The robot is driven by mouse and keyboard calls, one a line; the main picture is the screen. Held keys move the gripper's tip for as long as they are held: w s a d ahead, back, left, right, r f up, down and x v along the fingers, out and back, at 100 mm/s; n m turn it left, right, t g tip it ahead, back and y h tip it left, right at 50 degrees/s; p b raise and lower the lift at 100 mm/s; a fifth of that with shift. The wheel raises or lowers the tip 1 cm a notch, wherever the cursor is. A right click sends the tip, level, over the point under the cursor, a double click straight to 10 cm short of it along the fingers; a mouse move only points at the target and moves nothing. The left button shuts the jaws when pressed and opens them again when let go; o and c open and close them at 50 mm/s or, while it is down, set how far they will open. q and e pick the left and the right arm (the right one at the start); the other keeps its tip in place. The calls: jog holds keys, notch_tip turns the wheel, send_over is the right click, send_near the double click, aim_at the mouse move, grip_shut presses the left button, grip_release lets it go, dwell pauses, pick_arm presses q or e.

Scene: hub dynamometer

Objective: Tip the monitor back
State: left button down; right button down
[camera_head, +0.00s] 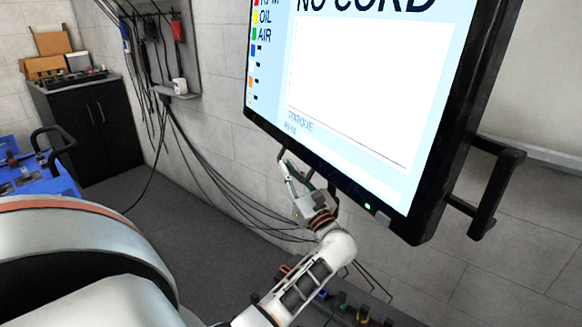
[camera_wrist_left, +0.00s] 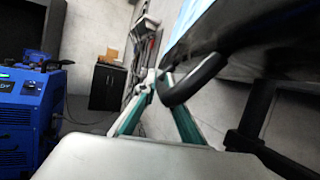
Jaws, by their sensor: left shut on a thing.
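The monitor (camera_head: 350,90) is a large flat screen in a black frame, at the upper right of the head view. Its screen shows "NO CORD" and a blank white panel. Its dark underside and edge show in the wrist view (camera_wrist_left: 215,30). A black curved handle (camera_wrist_left: 195,82) sits at the monitor's lower edge. My left gripper (camera_head: 302,175) reaches up from below to this lower edge and is shut on the handle. In the wrist view its teal-sided fingers (camera_wrist_left: 158,85) meet at the handle's end. The exact contact is partly hidden. My right gripper is not in view.
A second black handle (camera_head: 492,185) stands out from the monitor's right side. Cables (camera_head: 215,185) hang along the block wall behind. A black cabinet (camera_head: 95,130) with boxes on top stands at the far left. A blue machine (camera_wrist_left: 28,120) stands left. Grey floor between is clear.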

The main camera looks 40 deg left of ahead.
pick_arm(q)
jog(key=shift+s+a+r, duration=0.1)
jog(key=shift+s, duration=0.05)
jog(key=c, duration=2.1)
grip_release()
jog(key=shift+s, duration=0.1)
jog(key=shift+c, duration=0.2)
jog(key=shift+d+f, duration=0.2)
jog(key=shift+d, duration=0.15)
jog(key=v, duration=1.1)
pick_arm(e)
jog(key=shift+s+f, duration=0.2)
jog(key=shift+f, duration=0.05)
pick_arm(q)
jog(key=shift+s, duration=0.15)
